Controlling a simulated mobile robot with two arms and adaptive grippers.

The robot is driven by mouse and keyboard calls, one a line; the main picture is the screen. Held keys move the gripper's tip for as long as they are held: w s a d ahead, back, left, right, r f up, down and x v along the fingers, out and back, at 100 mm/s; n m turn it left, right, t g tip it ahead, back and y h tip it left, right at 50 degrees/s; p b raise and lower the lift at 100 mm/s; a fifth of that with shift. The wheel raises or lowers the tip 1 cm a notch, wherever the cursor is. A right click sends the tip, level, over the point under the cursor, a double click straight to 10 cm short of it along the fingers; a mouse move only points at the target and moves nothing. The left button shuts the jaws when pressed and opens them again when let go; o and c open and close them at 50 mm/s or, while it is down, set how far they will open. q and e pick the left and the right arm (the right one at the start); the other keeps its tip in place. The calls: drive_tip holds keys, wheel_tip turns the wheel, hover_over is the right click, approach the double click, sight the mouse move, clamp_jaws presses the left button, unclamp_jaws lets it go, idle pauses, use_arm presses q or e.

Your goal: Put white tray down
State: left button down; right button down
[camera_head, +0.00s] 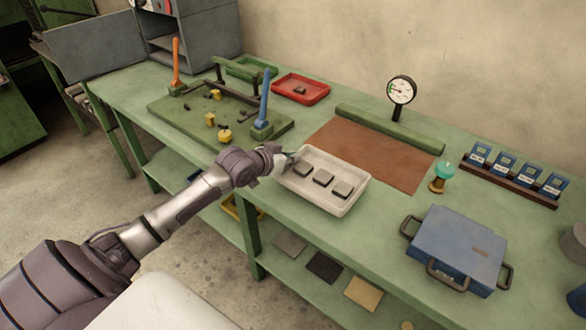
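The white tray (309,193) is over the green bench top, left of and in front of the brown sheet (374,152). It looks about level, with three dark grey square blocks (323,177) in a row in it. My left gripper (289,159) is at the tray's left end and appears closed on its rim; the fingertips are small and partly hidden. Whether the tray touches the bench cannot be told. My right gripper is not in view.
A green roll (390,129) and a gauge (401,91) stand behind the sheet. A red tray (300,88) and a green fixture board (186,117) with orange and blue levers are to the left. A blue case (456,248) and a green-topped bottle (442,175) are to the right.

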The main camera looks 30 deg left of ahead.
sight(292, 167)
use_arm(q)
drive_tip(key=shift+w+f, duration=0.35)
drive_tip(key=shift+f, duration=1.8)
drive_tip(key=c, duration=1.3)
unclamp_jaws()
drive_tip(key=shift+f, duration=0.1)
drive_tip(key=v, duration=1.2)
drive_tip(key=shift+p, duration=0.4)
